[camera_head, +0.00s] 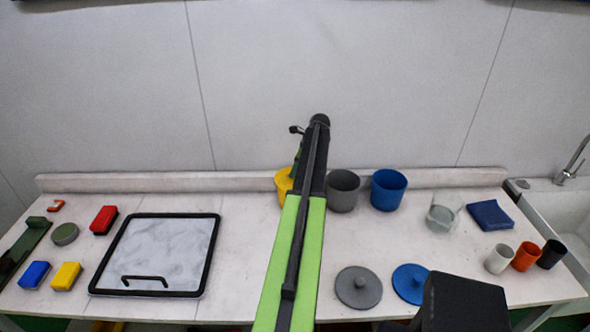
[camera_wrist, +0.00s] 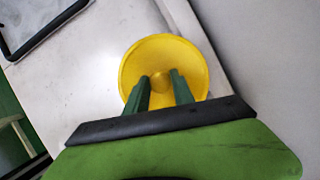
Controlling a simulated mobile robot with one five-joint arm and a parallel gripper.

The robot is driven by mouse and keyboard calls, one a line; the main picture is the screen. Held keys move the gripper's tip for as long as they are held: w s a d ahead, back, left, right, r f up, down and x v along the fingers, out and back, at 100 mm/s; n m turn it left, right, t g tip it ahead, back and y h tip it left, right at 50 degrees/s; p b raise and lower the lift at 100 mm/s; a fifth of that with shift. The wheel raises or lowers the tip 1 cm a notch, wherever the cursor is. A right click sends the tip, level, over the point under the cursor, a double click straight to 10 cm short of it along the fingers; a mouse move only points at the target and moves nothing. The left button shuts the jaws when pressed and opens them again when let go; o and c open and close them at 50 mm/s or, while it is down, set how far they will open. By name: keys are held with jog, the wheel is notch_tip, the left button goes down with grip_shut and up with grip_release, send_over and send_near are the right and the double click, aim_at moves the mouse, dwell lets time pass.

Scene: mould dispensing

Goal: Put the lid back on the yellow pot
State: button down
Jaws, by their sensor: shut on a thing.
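My gripper (camera_wrist: 162,77) is shut on the knob of the round yellow lid (camera_wrist: 140,62), one green finger on each side in the wrist view. In the head view, a yellow piece (camera_head: 283,184) shows left of my arm near the back ledge. My arm hides most of it, and I cannot tell there whether it is pot or lid. The contact between lid and pot is hidden, so I cannot tell whether they touch.
A grey pot (camera_head: 343,192) and a blue pot (camera_head: 388,190) stand just right of my arm. Their apparent lids, grey (camera_head: 358,288) and blue (camera_head: 410,282), lie nearer the front. A black-framed tray (camera_head: 160,254) lies left. A low ledge (camera_head: 130,182) runs along the back.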

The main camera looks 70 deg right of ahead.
dwell(0.4)
jog(key=c, duration=1)
grip_release()
jog(key=o, duration=0.5)
jog(key=shift+s, duration=0.1)
notch_tip(320, 180, up, 7)
jog(key=p, duration=0.7)
